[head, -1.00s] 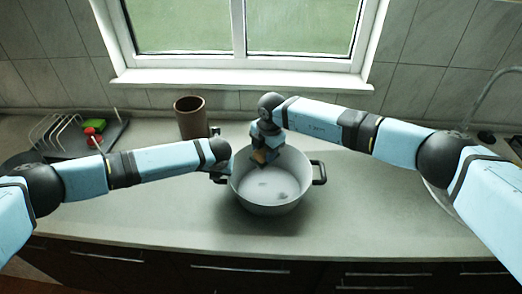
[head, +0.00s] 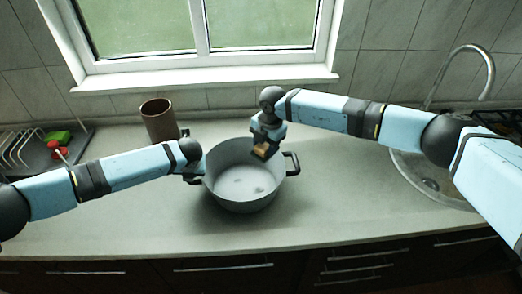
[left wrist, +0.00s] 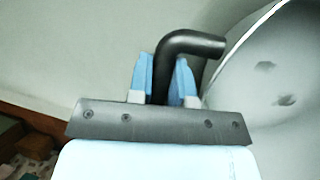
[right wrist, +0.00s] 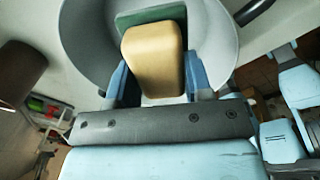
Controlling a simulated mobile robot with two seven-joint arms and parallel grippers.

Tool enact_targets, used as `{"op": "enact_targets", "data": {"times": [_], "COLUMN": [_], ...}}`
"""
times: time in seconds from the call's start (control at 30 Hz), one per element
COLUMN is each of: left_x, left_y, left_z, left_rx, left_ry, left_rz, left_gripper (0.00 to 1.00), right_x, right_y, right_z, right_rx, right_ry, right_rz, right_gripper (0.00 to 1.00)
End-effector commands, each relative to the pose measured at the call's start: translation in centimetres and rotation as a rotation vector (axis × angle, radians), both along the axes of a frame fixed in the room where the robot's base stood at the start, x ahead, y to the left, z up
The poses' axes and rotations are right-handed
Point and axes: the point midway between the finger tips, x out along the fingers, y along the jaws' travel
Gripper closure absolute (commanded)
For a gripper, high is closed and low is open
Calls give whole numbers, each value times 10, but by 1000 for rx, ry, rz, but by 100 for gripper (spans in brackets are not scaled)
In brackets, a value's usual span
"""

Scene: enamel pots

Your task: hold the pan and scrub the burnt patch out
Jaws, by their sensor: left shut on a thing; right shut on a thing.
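A grey pan (head: 225,190) with two dark handles stands on the worktop. My left gripper (head: 196,174) is shut on the pan's left handle (left wrist: 192,42), one finger on each side. My right gripper (head: 263,143) is shut on a tan sponge (right wrist: 152,60) with a green pad (right wrist: 130,18). It holds the sponge over the back right part of the pan. I cannot tell whether the pad touches the pan.
A brown cylindrical pot (head: 160,120) stands behind the pan to the left. A dish rack (head: 22,147) with a green block (head: 57,137) and a red item (head: 56,150) is at far left. A sink (head: 432,180) with a tap (head: 487,75) is at right. The front worktop is clear.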

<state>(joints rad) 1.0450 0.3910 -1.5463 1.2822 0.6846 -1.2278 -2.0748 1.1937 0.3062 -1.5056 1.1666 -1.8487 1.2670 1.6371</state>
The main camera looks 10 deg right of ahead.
Motion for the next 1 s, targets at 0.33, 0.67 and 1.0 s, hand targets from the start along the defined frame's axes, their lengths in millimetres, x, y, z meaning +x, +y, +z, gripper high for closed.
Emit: {"op": "enact_targets", "data": {"times": [0.33, 0.67, 1.0], "left_x": [0, -1, -1], "left_y": [0, 0, 0], "left_z": [-1, -1, -1], "left_rx": [0, 0, 0], "left_ry": [1, 1, 1], "left_rz": [0, 0, 0], "left_gripper": [100, 100, 100], "right_x": [0, 0, 0], "right_y": [21, 71, 101], "right_z": [0, 0, 0], "right_rx": [1, 1, 0], "right_ry": [0, 0, 0], "right_rz": [3, 2, 0], "right_gripper": [76, 76, 76]}}
